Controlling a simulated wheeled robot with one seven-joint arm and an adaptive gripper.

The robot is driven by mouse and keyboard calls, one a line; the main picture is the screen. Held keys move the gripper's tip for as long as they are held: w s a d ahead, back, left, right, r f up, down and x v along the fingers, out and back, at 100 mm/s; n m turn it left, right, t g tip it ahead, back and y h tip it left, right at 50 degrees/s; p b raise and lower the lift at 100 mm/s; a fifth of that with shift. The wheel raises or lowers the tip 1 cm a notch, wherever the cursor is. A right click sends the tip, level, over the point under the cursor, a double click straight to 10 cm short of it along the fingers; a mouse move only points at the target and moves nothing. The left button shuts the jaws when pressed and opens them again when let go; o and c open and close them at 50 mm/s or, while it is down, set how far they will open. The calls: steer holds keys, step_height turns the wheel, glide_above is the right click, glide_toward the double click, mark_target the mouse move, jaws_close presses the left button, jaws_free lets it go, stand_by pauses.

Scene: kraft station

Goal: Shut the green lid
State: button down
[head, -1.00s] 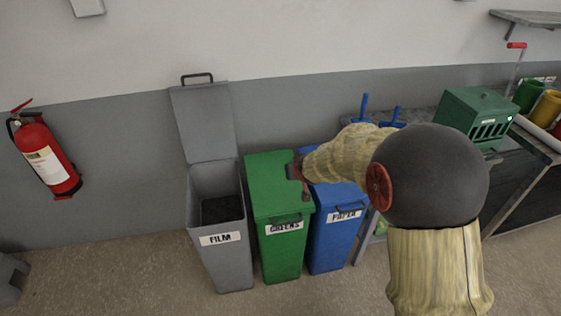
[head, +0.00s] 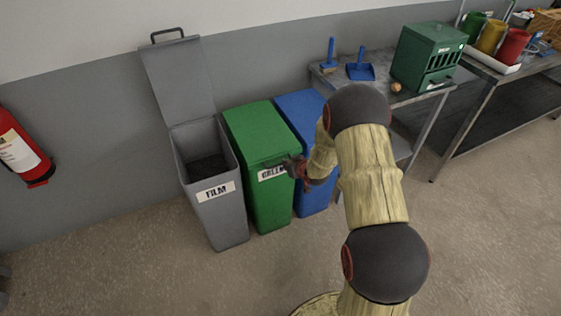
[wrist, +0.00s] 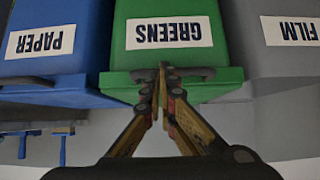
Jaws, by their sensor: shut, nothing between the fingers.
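The green lid (head: 250,128) lies flat and shut on top of the green bin (head: 270,205) labelled GREENS. My gripper (head: 298,168) is at the front right of the green bin, close to the lid's handle. In the wrist view my gripper (wrist: 161,75) has its fingertips together with nothing between them, in front of the handle. I cannot tell whether the tips touch the handle.
The grey FILM bin (head: 218,215) stands left with its grey lid (head: 180,80) raised. The blue PAPER bin (head: 297,110) stands right, lid shut, partly hidden by my arm. A bench (head: 345,85) stands further right. The floor in front is clear.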

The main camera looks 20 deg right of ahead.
steer(key=shift+s+f+b, duration=0.1)
steer(key=shift+f+b, duration=0.35)
steer(key=shift+f, duration=0.5)
steer(key=shift+f, duration=0.1)
